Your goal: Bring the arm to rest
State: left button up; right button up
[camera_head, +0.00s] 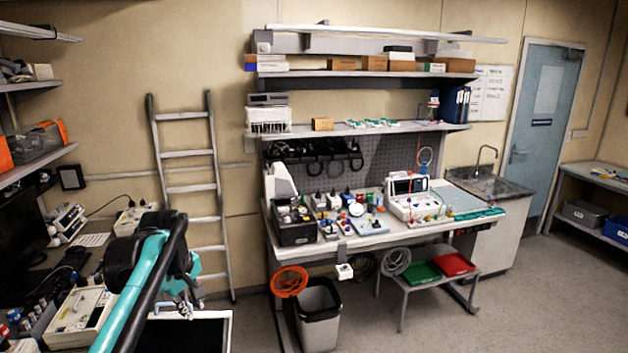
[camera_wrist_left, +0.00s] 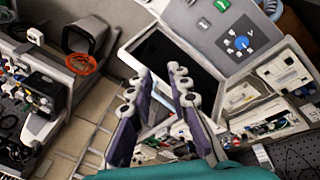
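My left arm, teal and black, comes in from the lower left of the head view. My left gripper (camera_head: 188,298) hangs in the air at its end, above a dark panel with a pale rim. My right arm and gripper are not in view.
A workbench (camera_head: 345,248) with devices stands ahead. A bin (camera_head: 319,318), an orange ring (camera_head: 289,281) and a low stand with a green tray (camera_head: 421,273) and a red tray (camera_head: 453,263) are by it. A ladder (camera_head: 190,187) leans behind my arm. Floor at right is clear.

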pick_arm(q)
jog(key=s+d+f+m+t+b, duration=0.2)
jog(key=s+d+f+m+b, duration=0.2)
jog(key=s+f, duration=0.7)
jog(key=s+d+f+m+t+b, duration=0.2)
jog(key=s+d+f+m+b, duration=0.3)
jog(key=s+f+m, duration=0.3)
notch_tip(320, 180, down, 4)
jog(key=s+d, duration=0.1)
jog(key=s, duration=0.2)
jog(key=shift+d+f+h, duration=0.15)
jog(key=shift+f+h, duration=0.05)
jog(key=shift+h, duration=0.1)
